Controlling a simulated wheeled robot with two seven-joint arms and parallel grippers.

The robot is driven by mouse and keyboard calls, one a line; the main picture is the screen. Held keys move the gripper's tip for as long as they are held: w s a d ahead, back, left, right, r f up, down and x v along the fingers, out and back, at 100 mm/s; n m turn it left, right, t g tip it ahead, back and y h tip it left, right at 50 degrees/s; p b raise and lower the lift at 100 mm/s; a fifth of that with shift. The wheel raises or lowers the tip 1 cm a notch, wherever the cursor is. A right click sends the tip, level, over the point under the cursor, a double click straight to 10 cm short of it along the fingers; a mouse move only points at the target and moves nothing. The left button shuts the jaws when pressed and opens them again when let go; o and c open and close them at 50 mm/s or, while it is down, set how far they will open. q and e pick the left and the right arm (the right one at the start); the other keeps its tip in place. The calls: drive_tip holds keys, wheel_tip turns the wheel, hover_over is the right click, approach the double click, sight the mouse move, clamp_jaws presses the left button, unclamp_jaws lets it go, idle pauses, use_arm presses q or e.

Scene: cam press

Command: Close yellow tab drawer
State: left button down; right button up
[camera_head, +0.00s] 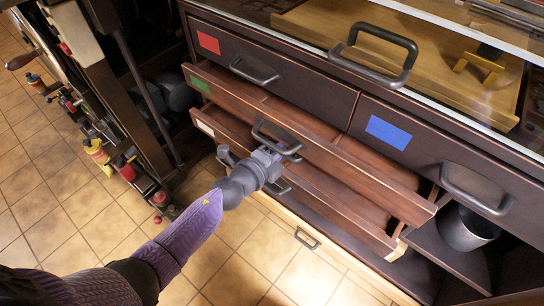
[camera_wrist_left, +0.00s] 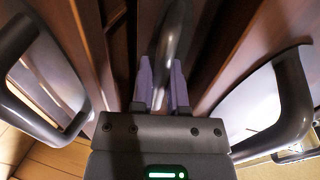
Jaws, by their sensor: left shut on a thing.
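No yellow tab shows on any drawer front in view. My left gripper (camera_head: 284,146) is shut on the dark bar handle (camera_head: 260,127) of the pulled-out drawer with the green tab (camera_head: 200,84). In the left wrist view, the purple fingers (camera_wrist_left: 161,84) stand on either side of a grey handle bar (camera_wrist_left: 172,38). Below, a drawer with a white tab (camera_head: 205,128) is also pulled out, its handle partly behind my gripper. Lower still is a pale wooden front with a small handle (camera_head: 306,238); my arm hides part of this area. My right gripper is not in view.
The drawers with the red tab (camera_head: 208,43) and the blue tab (camera_head: 388,132) look shut. A grey cup (camera_head: 468,229) stands in the open compartment at right. A tool rack (camera_head: 98,152) stands at left. The tiled floor in front is clear.

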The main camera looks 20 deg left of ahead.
use_arm(q)
drive_tip(key=shift+w+d+f, duration=0.1)
drive_tip(key=shift+w+d, duration=0.1)
drive_tip(key=shift+w, duration=0.3)
drive_tip(key=c, duration=0.6)
unclamp_jaws()
drive_tip(key=shift+s, duration=0.15)
drive_tip(key=shift+c, duration=0.2)
drive_tip(key=shift+a, duration=0.1)
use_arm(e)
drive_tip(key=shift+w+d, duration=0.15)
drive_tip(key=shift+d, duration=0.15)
use_arm(q)
drive_tip(key=shift+s+a+r, duration=0.1)
drive_tip(key=shift+s+r, duration=0.1)
drive_tip(key=shift+s, duration=0.15)
drive_tip(key=p+v, duration=0.3)
drive_tip(key=v, duration=0.6)
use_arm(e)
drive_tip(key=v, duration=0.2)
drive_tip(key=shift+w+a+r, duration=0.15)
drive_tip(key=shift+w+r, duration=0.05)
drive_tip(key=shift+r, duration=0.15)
